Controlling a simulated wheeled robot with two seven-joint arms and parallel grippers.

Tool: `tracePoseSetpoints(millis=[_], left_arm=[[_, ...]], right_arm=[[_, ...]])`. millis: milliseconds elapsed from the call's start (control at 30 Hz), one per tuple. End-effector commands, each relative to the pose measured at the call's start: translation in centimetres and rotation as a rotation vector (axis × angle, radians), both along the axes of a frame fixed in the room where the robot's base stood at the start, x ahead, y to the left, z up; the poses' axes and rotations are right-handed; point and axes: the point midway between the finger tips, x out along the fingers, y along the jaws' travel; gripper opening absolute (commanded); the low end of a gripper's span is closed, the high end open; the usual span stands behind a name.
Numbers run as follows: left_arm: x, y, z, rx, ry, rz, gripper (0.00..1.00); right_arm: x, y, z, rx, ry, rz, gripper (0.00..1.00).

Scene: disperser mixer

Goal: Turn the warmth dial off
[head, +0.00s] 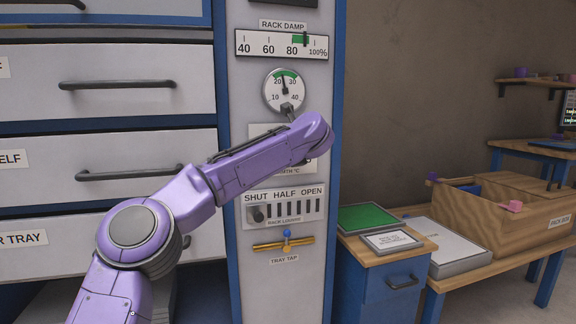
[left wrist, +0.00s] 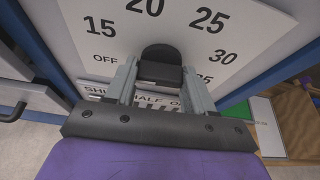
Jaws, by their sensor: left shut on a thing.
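The warmth dial's white plate (head: 262,129) is on the grey panel in the head view, mostly covered by my left arm. In the left wrist view the plate (left wrist: 112,42) carries the marks OFF, 15, 20, 25, 30 and one more at lower right. The black dial knob (left wrist: 161,54) stands in its middle. My left gripper (left wrist: 160,72) has its two grey fingers on either side of the knob, shut on it. Its fingers and the knob are hidden behind my purple wrist in the head view. Which mark the knob points at is unclear. My right gripper is not in view.
A round gauge (head: 284,91) and the rack damp scale (head: 282,45) are above the dial. A slotted louvre lever (head: 258,214) and a brass tray tap (head: 283,245) are below. Drawers with handles (head: 118,84) flank the left; a wooden box (head: 505,210) is right.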

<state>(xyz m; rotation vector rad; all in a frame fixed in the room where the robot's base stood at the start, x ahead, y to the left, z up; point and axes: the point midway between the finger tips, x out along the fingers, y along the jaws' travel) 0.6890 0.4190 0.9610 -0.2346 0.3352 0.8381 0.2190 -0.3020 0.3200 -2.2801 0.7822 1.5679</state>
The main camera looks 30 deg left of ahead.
Motion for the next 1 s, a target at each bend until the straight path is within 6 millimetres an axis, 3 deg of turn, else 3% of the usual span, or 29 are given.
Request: tracePoseSetpoints(millis=[33,400,1000], left_arm=[[0.0,-0.1,-1.0,-0.033,-0.022,0.001,0.23],[0.0,-0.1,-0.8,-0.178,-0.191,0.0,0.23],[0.0,-0.1,-0.6,-0.227,-0.249,-0.001,0.23]], right_arm=[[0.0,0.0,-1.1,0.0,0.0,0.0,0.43],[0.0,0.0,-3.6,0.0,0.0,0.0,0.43],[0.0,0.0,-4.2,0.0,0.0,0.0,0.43]])
